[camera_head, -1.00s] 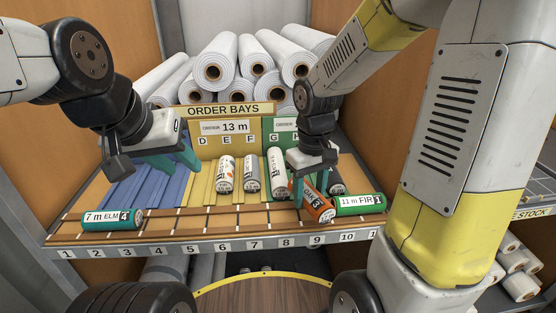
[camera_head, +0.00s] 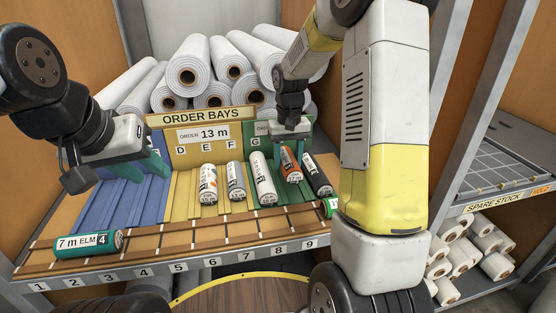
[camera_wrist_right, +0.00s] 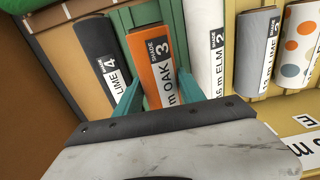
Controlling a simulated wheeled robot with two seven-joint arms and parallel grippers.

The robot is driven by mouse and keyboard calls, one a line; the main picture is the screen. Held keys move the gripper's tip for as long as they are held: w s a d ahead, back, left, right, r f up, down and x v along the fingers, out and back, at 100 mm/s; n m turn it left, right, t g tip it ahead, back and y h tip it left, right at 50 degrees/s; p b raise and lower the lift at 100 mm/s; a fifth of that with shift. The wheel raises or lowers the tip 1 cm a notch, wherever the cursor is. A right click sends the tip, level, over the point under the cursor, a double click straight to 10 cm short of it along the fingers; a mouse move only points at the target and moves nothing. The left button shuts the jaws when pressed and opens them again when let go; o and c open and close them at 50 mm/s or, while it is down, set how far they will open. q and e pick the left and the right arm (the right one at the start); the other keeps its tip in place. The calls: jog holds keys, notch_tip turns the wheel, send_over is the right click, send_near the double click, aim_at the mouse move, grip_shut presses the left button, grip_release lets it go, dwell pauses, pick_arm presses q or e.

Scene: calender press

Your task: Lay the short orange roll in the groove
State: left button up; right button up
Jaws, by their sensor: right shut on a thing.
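The short orange roll (camera_head: 290,165), marked OAK 3, is between the teal fingers of my right gripper (camera_head: 290,147). It also shows in the right wrist view (camera_wrist_right: 157,72) with a finger along each side. It is over the green bay (camera_head: 300,140), between a white ELM roll (camera_head: 263,180) and a black LIME roll (camera_head: 317,176), roughly in line with them. I cannot tell whether it touches the groove's bottom. My left gripper (camera_head: 142,168) is open and empty over the blue bay (camera_head: 115,200).
Two short rolls lie in the yellow bay (camera_head: 180,194). A teal ELM 4 roll (camera_head: 88,244) lies on the front rail at left. A green roll (camera_head: 330,208) at the right end is mostly hidden by my right arm. White rolls (camera_head: 190,72) are stacked behind.

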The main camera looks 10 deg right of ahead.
jog(key=shift+w, duration=0.3)
jog(key=shift+w+f, duration=0.15)
jog(key=shift+f, duration=1.65)
jog(key=shift+f, duration=0.1)
jog(key=shift+f, duration=0.15)
jog(key=o, duration=1.4)
jog(key=shift+f, duration=0.1)
jog(key=shift+d, duration=0.15)
